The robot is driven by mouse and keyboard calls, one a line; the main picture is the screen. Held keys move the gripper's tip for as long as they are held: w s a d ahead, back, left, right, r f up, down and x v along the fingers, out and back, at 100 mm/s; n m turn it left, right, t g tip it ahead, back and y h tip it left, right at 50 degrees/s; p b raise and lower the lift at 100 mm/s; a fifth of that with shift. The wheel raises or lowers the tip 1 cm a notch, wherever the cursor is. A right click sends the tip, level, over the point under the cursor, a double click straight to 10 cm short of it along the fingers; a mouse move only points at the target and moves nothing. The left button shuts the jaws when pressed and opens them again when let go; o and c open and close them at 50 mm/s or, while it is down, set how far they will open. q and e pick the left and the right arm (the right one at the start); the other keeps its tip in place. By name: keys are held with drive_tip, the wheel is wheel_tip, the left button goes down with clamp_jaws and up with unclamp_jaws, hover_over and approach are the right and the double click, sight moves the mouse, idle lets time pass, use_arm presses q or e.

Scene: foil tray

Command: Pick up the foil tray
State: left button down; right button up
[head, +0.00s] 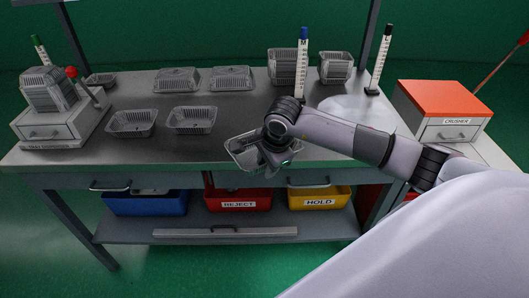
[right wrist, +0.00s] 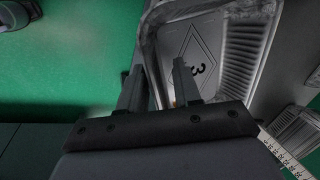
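A foil tray (head: 240,149) is at the front edge of the table, partly hidden by my right gripper (head: 272,163). I cannot tell whether it rests fully on the table. In the right wrist view the tray (right wrist: 225,45) has ribbed silver walls and a diamond mark with a 3 on its floor. My right gripper (right wrist: 160,85) has its fingers apart. One finger is outside the tray's near wall and the other is inside, with the wall between them. A gap shows beside the inner finger. My left gripper is not in view.
More foil trays stand on the table (head: 235,105), including two at front left (head: 133,123) (head: 192,120). Marked upright posts (head: 302,62) (head: 380,58) stand at the back right. A crusher box (head: 445,110) is at right. Blue, red REJECT (head: 238,201) and yellow HOLD (head: 319,196) bins sit below.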

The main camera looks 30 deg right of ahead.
drive_tip(key=shift+f, duration=0.2)
idle(0.4)
clamp_jaws()
drive_tip(key=shift+r, duration=0.55)
wheel_tip(320, 180, up, 20)
drive_tip(key=shift+f+b, duration=0.25)
drive_tip(key=shift+b, duration=0.2)
